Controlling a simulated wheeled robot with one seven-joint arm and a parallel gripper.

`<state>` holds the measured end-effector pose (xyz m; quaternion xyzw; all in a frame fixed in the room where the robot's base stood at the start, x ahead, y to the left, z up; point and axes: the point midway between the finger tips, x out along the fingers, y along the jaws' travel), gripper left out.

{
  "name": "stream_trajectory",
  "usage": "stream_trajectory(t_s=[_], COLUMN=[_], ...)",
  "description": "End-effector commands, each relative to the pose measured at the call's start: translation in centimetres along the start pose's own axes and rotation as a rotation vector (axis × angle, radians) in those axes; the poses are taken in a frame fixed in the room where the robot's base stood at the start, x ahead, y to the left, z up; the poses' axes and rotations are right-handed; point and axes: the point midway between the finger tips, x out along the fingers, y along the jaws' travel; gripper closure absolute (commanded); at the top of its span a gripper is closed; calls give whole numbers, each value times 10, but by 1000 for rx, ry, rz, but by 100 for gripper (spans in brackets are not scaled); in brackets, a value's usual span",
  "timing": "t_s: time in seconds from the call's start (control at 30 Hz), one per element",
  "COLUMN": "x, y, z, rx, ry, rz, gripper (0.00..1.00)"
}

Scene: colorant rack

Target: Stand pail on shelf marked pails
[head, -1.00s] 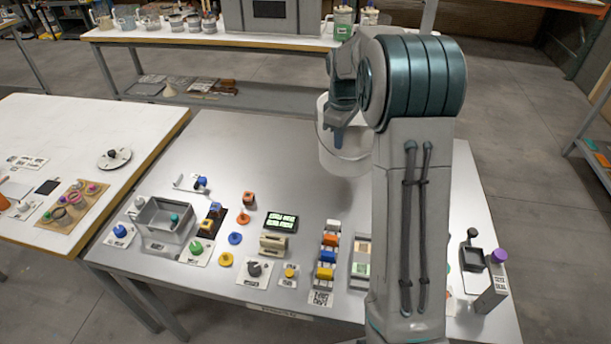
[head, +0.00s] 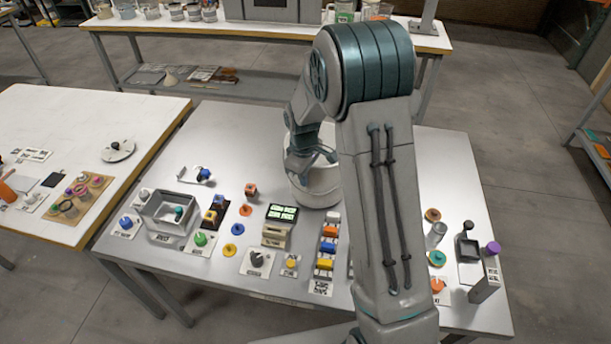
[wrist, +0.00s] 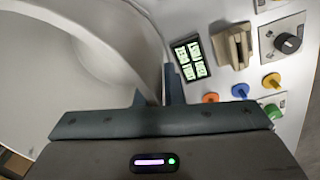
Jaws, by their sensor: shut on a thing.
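A white pail (head: 318,188) is upright at the back middle of the grey metal table, just behind the small display. My gripper (head: 312,157) is at its upper rim, partly hidden by my own arm. In the wrist view the pail (wrist: 75,55) fills the upper left, and my gripper (wrist: 157,92) is shut on its rim. The pail looks empty inside where it shows. I cannot tell whether its base touches the table. I can read no label marked pails in these views.
The grey table (head: 240,130) is clear left of the pail. A green-lit display (head: 282,212), a grey bin (head: 168,215) and several coloured knobs stand along its front. Behind, a white-topped bench (head: 180,22) has a low shelf (head: 225,84) with flat items.

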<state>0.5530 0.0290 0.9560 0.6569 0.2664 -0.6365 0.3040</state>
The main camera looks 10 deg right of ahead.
Motion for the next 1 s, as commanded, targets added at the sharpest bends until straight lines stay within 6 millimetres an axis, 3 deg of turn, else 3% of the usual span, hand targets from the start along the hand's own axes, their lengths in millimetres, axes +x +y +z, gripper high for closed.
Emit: stream_trajectory(t_s=[0.47, 0.5, 0.57, 0.87, 1.0], x=[14, 14, 13, 12, 2], y=[0, -1, -1, 0, 0], z=[0, 0, 0, 0, -1], rx=[-1, -1, -1, -1, -1], ry=[2, 1, 1, 1, 4], rz=[2, 1, 1, 1, 3], gripper=[100, 84, 70, 70, 70])
